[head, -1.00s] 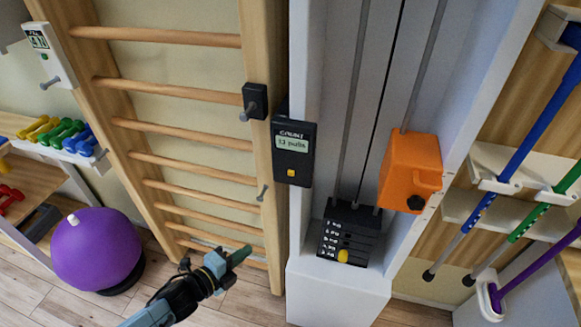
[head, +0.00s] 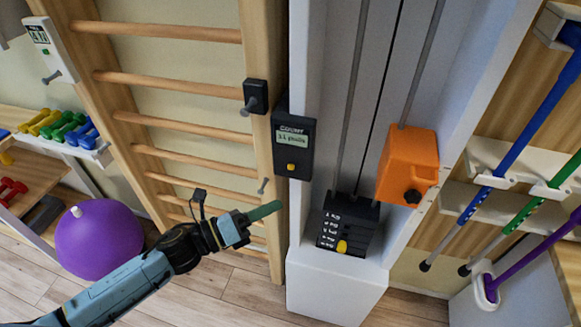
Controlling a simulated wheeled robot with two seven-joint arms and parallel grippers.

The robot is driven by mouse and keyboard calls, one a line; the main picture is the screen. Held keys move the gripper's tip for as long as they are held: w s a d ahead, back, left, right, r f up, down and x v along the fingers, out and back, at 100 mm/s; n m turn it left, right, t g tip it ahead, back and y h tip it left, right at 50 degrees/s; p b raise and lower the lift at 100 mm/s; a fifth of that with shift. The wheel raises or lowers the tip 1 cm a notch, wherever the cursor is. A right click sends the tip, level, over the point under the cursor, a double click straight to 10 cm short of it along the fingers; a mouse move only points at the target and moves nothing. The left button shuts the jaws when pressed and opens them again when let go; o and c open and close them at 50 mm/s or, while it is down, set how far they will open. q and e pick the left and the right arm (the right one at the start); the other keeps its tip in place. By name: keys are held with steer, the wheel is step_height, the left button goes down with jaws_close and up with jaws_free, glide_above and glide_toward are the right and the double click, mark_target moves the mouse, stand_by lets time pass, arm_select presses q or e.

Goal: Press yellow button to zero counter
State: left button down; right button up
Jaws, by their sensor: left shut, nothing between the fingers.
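The black counter box (head: 293,148) hangs on the left edge of the white pulley column. Its green screen shows a two-digit count of pulls, too small to read surely. The small yellow button (head: 291,167) sits below the screen, uncovered. My left gripper (head: 276,207) comes in from the lower left with its greenish fingers shut and empty. In the picture, its tips are below and slightly left of the button, apart from the counter. My right gripper is not in view.
Wooden wall bars (head: 185,133) with a black bracket (head: 255,96) stand left of the counter. An orange box (head: 408,165) and a black weight stack (head: 347,224) with a yellow knob are to its right. A purple ball (head: 100,240) lies at lower left.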

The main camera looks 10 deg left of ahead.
mark_target(291, 167)
arm_select(q)
steer(key=w+b, duration=0.2)
steer(key=w, duration=0.6)
steer(key=shift+w, duration=0.15)
steer(key=shift+d, duration=0.1)
stand_by(1.5)
steer(key=shift+w, duration=0.1)
steer(key=shift+w+f, duration=0.1)
steer(key=shift+w, duration=0.25)
steer(key=shift+w+b, duration=0.45)
steer(key=shift+b, duration=0.05)
stand_by(0.8)
steer(key=shift+s, duration=0.9)
